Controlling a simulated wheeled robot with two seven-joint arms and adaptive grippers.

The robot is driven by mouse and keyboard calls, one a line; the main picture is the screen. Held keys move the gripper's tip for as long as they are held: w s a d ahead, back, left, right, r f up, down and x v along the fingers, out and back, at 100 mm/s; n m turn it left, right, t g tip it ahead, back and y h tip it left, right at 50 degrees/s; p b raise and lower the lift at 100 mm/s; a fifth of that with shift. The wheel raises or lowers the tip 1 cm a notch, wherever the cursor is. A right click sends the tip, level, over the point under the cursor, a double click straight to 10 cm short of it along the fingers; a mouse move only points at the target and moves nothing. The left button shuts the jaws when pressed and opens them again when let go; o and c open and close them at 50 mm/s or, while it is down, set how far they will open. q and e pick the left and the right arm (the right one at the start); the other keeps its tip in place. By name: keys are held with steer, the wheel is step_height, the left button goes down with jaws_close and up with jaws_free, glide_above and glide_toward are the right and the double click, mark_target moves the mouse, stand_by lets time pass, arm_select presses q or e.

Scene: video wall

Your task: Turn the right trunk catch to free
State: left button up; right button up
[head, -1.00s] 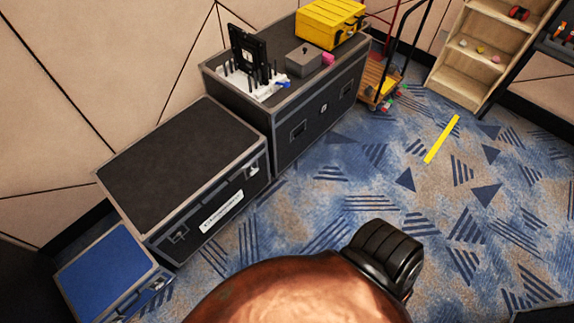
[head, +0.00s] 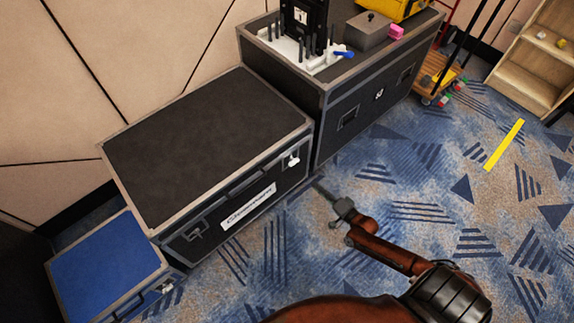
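The black trunk (head: 215,140) with grey metal edges stands shut against the wall at the left-middle. Its right catch (head: 293,160) is a small pale fitting on the front face near the right end, just under the lid edge. Its exact turn is too small to tell. The left catch (head: 195,231) sits darker near the left end. My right gripper (head: 322,190) is in front of the trunk's right end, right of and below the right catch in the picture, apart from it. Its fingers are too small to judge. My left gripper is out of view.
A blue case (head: 105,265) stands left of the trunk. A taller black case (head: 350,105) stands close by on the right, bearing a white rack, a grey box (head: 368,32) and a yellow case (head: 400,8). A cart (head: 437,75) stands beyond. The carpet in front is open.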

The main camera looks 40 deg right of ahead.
mark_target(293, 161)
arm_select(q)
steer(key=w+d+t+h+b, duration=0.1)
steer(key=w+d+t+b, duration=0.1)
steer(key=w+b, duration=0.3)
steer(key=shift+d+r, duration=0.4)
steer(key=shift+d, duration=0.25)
arm_select(e)
steer(key=w+a+r+m+t, duration=0.1)
steer(key=w+r, duration=0.1)
steer(key=w, duration=0.4)
steer(key=w+a+r+m+t, duration=0.1)
steer(key=w+r+m, duration=0.1)
steer(key=w, duration=0.4)
steer(key=shift+w+r, duration=0.35)
steer(key=shift+w, duration=0.05)
jaws_close()
